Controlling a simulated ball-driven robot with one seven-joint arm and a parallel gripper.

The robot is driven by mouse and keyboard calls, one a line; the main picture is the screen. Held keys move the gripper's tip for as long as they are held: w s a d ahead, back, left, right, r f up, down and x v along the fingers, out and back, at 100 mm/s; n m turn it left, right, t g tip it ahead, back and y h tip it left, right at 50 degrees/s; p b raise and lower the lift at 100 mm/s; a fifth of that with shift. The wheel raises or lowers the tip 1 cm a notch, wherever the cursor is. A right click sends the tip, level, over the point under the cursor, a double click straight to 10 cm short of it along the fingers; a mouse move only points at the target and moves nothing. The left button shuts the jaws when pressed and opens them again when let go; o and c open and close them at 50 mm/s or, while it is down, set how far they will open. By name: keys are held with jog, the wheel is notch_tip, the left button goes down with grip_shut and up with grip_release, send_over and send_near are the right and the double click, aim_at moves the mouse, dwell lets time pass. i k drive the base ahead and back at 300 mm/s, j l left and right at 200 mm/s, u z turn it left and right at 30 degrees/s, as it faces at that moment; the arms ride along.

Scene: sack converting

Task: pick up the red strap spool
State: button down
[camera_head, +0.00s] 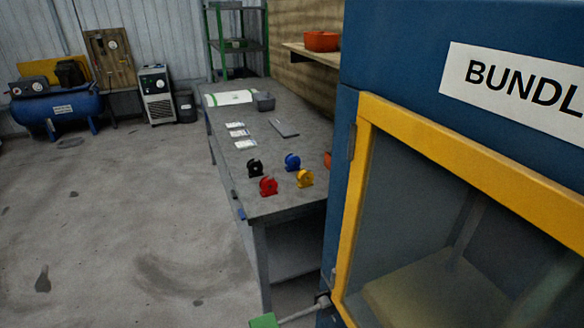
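The red strap spool (268,186) stands on the near end of a long grey workbench (285,208), close to its left edge. A black spool (254,168) is just behind it. A blue spool (292,162) is behind and to the right, and a yellow spool (305,178) is to its right. The spools look separate from one another. My gripper is not in view.
A large blue machine (420,60) with a yellow-framed window door (362,190) fills the right side, close by. Cards (238,132), a flat grey item (284,128) and a grey bin (264,101) lie farther back on the bench. Open concrete floor (140,220) is on the left.

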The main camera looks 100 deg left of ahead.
aim_at(268, 185)
jog(key=j+u, duration=0.15)
jog(key=u, duration=2.55)
